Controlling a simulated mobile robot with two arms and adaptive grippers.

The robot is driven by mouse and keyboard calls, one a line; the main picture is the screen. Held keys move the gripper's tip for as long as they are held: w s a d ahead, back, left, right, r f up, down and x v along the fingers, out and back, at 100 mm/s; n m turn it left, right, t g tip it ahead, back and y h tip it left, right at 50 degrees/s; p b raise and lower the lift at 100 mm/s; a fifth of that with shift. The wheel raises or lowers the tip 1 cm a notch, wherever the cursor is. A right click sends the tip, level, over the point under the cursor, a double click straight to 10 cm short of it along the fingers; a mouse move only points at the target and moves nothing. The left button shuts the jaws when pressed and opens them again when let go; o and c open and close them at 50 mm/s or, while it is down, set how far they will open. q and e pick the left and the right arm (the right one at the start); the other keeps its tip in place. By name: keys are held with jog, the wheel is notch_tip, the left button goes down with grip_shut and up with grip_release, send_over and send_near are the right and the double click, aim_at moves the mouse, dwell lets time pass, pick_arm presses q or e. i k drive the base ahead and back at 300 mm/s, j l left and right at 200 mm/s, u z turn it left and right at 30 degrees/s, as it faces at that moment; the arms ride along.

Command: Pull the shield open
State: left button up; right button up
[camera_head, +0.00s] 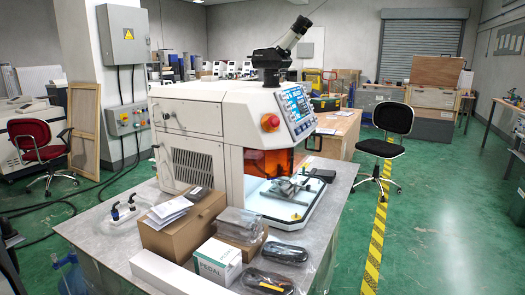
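The shield (268,163) is an orange see-through panel on the front of a large white benchtop machine (190,110). It hangs below the control panel, and a lit white work area with a metal fixture (290,188) shows below and to the right of it. A dark curved part (314,142) shows at the right of the machine; I cannot tell whether it belongs to the shield. How far the shield is open is hard to tell from this angle. Neither of my grippers shows in this view.
The grey table (105,240) carries a cardboard box (180,225), a white PEDAL box (217,262) and bagged black cables (285,252) in front of the machine. A red button (270,122) sits above the shield. A black chair (390,140) stands right, with open green floor around it.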

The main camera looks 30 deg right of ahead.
aim_at(303, 150)
jog(key=i+l, duration=0.15)
jog(key=l, duration=0.2)
jog(key=i+l, duration=0.15)
jog(key=l, duration=0.2)
jog(key=i+l, duration=0.2)
jog(key=l, duration=0.15)
jog(key=i+l, duration=0.15)
jog(key=l, duration=0.2)
jog(key=i+l, duration=0.15)
jog(key=l, duration=0.2)
jog(key=i+l, duration=0.15)
jog(key=l, duration=0.2)
